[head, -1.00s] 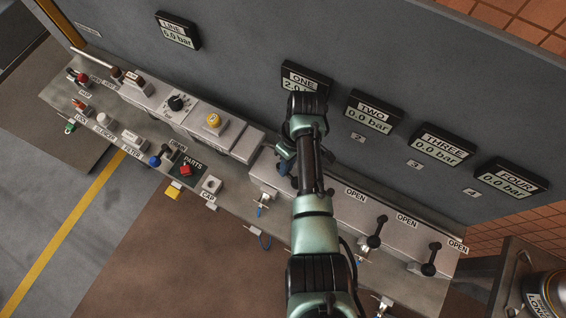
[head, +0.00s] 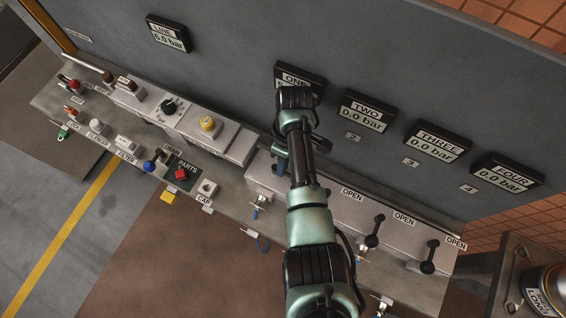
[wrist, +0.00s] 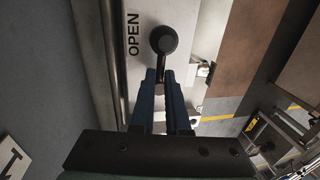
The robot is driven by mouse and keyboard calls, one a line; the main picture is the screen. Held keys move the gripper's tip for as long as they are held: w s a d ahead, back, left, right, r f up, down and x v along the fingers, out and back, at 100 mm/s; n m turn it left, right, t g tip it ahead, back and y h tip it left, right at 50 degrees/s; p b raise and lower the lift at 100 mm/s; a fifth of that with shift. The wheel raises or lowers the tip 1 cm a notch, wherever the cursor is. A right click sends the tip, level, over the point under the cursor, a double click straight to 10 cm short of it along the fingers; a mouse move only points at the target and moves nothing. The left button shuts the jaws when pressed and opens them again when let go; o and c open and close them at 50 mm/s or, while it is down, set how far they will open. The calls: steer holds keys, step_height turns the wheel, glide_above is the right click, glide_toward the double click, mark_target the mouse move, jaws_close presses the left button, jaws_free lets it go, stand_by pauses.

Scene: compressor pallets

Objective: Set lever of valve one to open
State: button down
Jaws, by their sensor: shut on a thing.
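My gripper (wrist: 161,78) has its blue fingers shut on the black lever of valve one (wrist: 163,40), whose round knob shows just beyond the fingertips in the wrist view. An OPEN label (wrist: 133,34) is printed on the pale valve box beside this knob. In the head view my gripper (head: 282,163) is low at the panel under the ONE display (head: 301,72), and my arm hides the lever there. The reading on this display is mostly covered by my arm.
Two more black levers (head: 373,231) (head: 428,258) stand to the right on the valve box. The TWO display (head: 367,112), THREE display (head: 437,141) and FOUR display (head: 507,174) read 0.0 bar. Buttons and small parts crowd the ledge (head: 232,190) at left.

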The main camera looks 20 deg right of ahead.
steer(key=c, duration=0.9)
jaws_free()
steer(key=r, duration=0.4)
steer(key=w+d+r, duration=0.1)
steer(key=r, duration=0.3)
steer(key=r+p, duration=0.1)
steer(key=r, duration=0.4)
steer(key=shift+w+d, duration=0.4)
steer(key=shift+f, duration=0.15)
